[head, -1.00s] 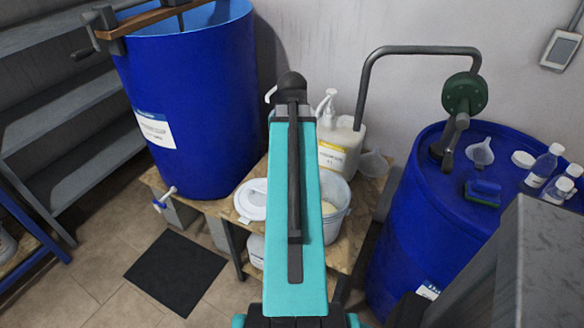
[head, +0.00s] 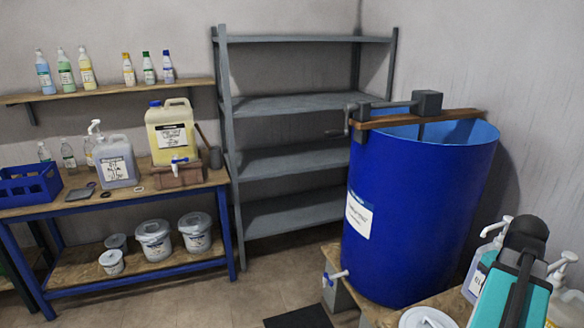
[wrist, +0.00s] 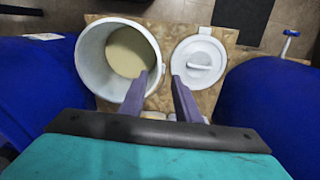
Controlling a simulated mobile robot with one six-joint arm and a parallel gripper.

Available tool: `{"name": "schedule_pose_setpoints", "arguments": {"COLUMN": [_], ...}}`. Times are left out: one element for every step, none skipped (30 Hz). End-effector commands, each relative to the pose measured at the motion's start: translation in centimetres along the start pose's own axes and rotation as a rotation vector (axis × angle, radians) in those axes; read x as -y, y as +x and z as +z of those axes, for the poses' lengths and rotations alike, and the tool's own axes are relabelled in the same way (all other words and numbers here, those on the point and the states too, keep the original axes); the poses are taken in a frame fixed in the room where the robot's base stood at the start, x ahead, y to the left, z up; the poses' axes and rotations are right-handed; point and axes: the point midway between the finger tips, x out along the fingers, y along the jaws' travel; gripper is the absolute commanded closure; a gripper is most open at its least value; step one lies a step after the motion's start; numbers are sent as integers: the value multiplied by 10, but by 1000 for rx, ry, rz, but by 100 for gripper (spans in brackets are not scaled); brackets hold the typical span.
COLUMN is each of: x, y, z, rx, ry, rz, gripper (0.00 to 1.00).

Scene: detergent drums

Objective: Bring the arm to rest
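My arm shows in teal and black at the lower right of the head view, in front of the white pump bottles and beside the big open blue drum (head: 415,220). Its fingers are hidden in that view. In the wrist view my gripper (wrist: 159,78) has two grey-purple fingers apart, with nothing between them. The fingers point down above the wooden bench (wrist: 212,98). An open white bucket (wrist: 88,57) with pale contents is to their left, partly overlapped by the left finger. A white lid (wrist: 205,52) lies to their right.
Blue drums flank the gripper in the wrist view. A wooden bar with a crank (head: 349,120) crosses the open drum's top. A grey shelf (head: 290,161) stands empty at the back. A blue-framed bench (head: 120,198) at left holds jugs and buckets. Some floor (head: 200,308) is clear.

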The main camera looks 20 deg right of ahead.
Motion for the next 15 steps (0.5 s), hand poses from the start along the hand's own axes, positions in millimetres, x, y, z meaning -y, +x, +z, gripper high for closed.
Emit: {"name": "schedule_pose_setpoints", "arguments": {"x": [4, 7, 12, 15, 19, 25, 30, 34, 41, 46, 51, 56, 61, 65, 71], "y": [5, 9, 14, 20, 25, 33, 39, 46, 55, 62, 69, 79, 86, 93, 102], "z": [3, 5, 8, 11, 14, 19, 23, 28, 34, 39, 44, 51, 56, 61, 69], "rx": [5, 7, 12, 16, 20, 25, 30, 35, 43, 48, 52, 60, 65, 70, 76], "ry": [-13, -23, -39, -53, -68, -90, -107, -125, -152, -172, -192, -217, -238, -258, -284], "rz": [3, 5, 8, 10, 13, 17, 20, 23, 29, 32, 35, 41, 44, 48, 53], "gripper": [70, 70, 70, 70, 70, 70, 70, 70, 70, 70, 70, 70, 70, 70, 70]}}
